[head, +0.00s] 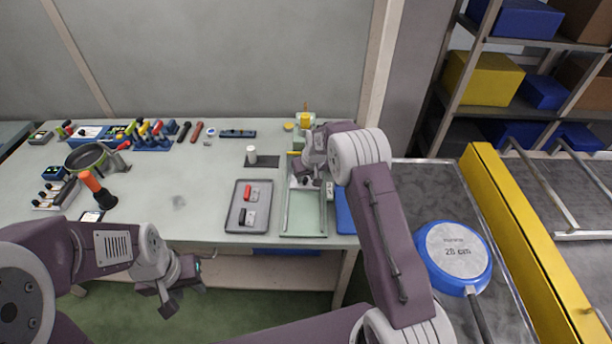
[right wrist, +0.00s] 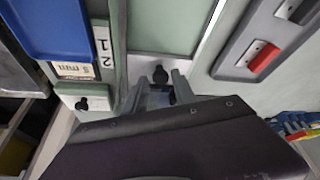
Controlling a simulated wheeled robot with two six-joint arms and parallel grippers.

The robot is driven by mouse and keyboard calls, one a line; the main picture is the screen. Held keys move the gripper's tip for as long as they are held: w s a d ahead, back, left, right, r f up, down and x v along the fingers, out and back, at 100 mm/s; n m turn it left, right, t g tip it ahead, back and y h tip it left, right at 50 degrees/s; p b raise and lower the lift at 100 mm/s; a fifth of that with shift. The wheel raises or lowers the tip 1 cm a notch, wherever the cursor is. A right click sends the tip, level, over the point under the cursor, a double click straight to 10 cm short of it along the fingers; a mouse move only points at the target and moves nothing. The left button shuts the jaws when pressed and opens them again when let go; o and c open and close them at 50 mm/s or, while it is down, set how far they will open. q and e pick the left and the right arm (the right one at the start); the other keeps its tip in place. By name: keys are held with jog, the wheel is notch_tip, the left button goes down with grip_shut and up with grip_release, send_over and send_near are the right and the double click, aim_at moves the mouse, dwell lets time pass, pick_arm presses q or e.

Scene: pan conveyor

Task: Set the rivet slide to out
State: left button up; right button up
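I take the rivet slide to be the pale plate (right wrist: 150,67) with a black knob (right wrist: 160,75), at one end of a long green frame (head: 287,218). The frame lies on the right part of the bench in the head view. My right gripper (right wrist: 164,90) is open above it. The knob shows just past and between the fingertips. I cannot tell whether they touch it. In the head view my right gripper (head: 307,178) partly hides the frame's far end. My left gripper (head: 182,294) is empty and looks open, in front of the bench edge.
A grey tray (head: 233,222) with a red and a dark part lies left of the frame. A blue tray (head: 344,212) lies right of it. A second black knob (right wrist: 82,103) sits near the labels 1 and 2. The conveyor holds a blue pan (head: 430,268).

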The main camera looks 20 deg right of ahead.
jog(key=shift+w+f, duration=0.1)
jog(key=shift+f, duration=0.15)
jog(key=shift+c, duration=0.3)
grip_shut()
dwell(1.0)
